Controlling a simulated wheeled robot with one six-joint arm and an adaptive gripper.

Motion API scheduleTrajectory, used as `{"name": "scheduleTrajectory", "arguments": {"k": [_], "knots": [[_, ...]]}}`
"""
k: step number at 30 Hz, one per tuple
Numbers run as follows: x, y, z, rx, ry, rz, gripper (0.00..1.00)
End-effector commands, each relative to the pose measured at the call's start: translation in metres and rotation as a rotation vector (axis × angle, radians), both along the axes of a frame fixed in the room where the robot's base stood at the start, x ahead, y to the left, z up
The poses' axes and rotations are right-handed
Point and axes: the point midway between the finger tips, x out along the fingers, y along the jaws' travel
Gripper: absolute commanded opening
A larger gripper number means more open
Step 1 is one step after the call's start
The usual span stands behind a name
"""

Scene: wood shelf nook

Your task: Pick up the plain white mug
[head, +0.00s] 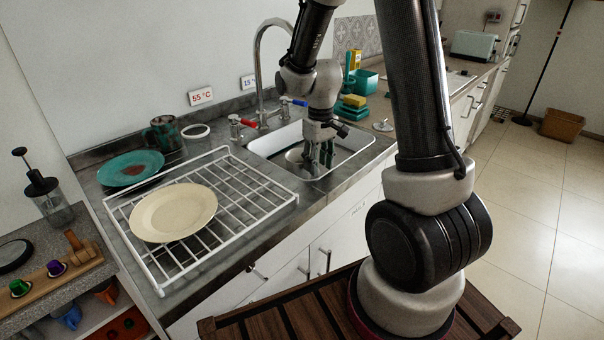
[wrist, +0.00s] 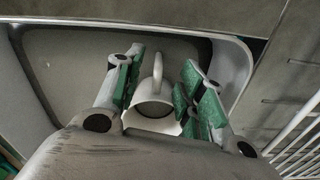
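The plain white mug (wrist: 152,106) is in the sink basin, seen in the wrist view with its handle (wrist: 158,68) pointing up the picture. My gripper (head: 322,160) reaches down into the sink in the head view. In the wrist view my gripper (wrist: 163,75) is open, with one green-padded finger on each side of the mug and handle. A gap shows between the handle and both fingers. The lower part of the mug is hidden by my gripper's body. In the head view a pale round shape (head: 296,157) lies beside the fingers; I cannot tell whether it is the mug.
The white-rimmed sink (head: 352,158) surrounds my gripper, with a tall tap (head: 262,75) behind it. A white wire rack (head: 240,190) with a cream plate (head: 173,212) stands at left. A teal plate (head: 131,168) and dark mug (head: 163,134) are behind. A yellow sponge (head: 354,101) sits right.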

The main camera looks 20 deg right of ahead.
Motion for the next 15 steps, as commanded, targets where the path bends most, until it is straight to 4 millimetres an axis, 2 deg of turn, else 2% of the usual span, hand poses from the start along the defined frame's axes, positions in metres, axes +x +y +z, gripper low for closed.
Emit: {"name": "scheduleTrajectory", "arguments": {"k": [15], "knots": [[0.000,0.000,-0.071,-0.001,0.009,0.002,0.39]]}}
